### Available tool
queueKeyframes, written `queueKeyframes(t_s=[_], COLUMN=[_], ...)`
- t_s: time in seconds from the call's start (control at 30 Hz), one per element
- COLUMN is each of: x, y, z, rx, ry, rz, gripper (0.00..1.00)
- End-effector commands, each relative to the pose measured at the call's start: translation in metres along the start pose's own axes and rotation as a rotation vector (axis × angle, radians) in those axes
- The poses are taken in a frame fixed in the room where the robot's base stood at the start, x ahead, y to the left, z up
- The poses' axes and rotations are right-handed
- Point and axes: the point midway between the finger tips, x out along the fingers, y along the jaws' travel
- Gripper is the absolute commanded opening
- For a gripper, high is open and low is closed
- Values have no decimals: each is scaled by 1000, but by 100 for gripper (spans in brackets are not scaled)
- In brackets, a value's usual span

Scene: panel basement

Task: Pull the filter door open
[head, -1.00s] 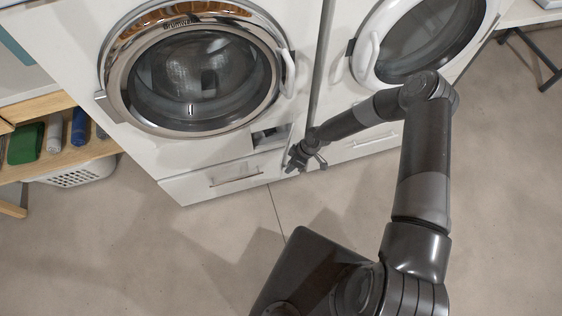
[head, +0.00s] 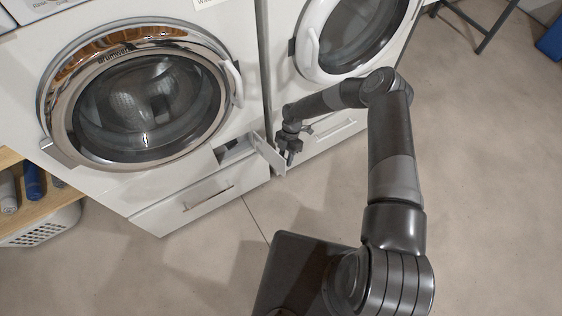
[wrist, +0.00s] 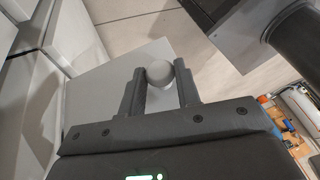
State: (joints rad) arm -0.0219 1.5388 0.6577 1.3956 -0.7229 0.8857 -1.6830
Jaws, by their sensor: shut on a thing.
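The filter door (head: 268,154) is a small white panel low on the front of the left machine. It stands swung out to the right, with its dark opening (head: 236,150) showing beside it. In the wrist view the door is a flat grey panel (wrist: 88,98) behind the fingers, with a round grey knob (wrist: 160,73) on it. My gripper (wrist: 160,88) is shut on the knob, one finger on each side. In the head view my gripper (head: 289,155) is at the door's outer side; the knob is hidden there.
A washing machine (head: 138,105) with a round chrome door holds the filter opening. A second machine (head: 345,45) stands to its right. A wide drawer front (head: 200,203) lies below the opening. The floor (head: 480,200) at right is clear.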

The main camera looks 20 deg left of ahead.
Motion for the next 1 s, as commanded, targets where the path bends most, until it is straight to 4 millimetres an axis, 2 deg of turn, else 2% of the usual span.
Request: queueKeyframes(t_s=[0.3,0.7,0.73,1.0], x=[-4,-4,-4,-5], y=[3,3,3,3], z=[10,10,10,10], rx=[-65,-71,-71,-69], ry=[-17,-18,-17,-17], rz=[-27,-29,-29,-28], gripper=[0,0,32,52])
